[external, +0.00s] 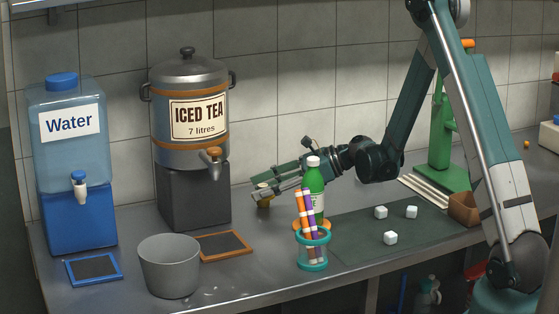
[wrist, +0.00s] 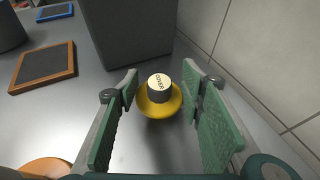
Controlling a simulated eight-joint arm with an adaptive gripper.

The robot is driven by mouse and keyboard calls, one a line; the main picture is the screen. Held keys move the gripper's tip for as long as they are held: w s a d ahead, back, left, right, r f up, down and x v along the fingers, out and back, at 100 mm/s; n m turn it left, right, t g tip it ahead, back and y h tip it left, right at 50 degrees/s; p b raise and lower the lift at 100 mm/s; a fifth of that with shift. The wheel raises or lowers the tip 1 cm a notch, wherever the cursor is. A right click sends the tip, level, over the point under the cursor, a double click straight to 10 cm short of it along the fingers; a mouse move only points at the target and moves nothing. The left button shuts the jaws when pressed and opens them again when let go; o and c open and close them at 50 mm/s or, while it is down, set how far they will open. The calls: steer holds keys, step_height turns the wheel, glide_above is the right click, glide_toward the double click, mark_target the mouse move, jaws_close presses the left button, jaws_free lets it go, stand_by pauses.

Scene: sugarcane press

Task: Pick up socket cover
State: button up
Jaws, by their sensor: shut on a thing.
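The socket cover (wrist: 158,106) has a round yellow base and a dark knob with a cream top that reads "COVER". It sits upright between the fingertips of my gripper (wrist: 160,86) in the wrist view. Whether the cover touches the counter is hard to tell.
The iced tea dispenser (external: 190,110) stands on a dark block (external: 194,197) just beyond my gripper. A green bottle (external: 314,183) and a cup of striped sticks (external: 313,252) stand in front of my wrist. White cubes (external: 390,238) lie on a dark mat at right. The tiled wall is close behind.

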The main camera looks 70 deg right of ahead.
mark_target(263, 185)
steer(key=shift+r, duration=0.1)
steer(key=shift+r+p, duration=1.2)
steer(key=shift+r, duration=3.7)
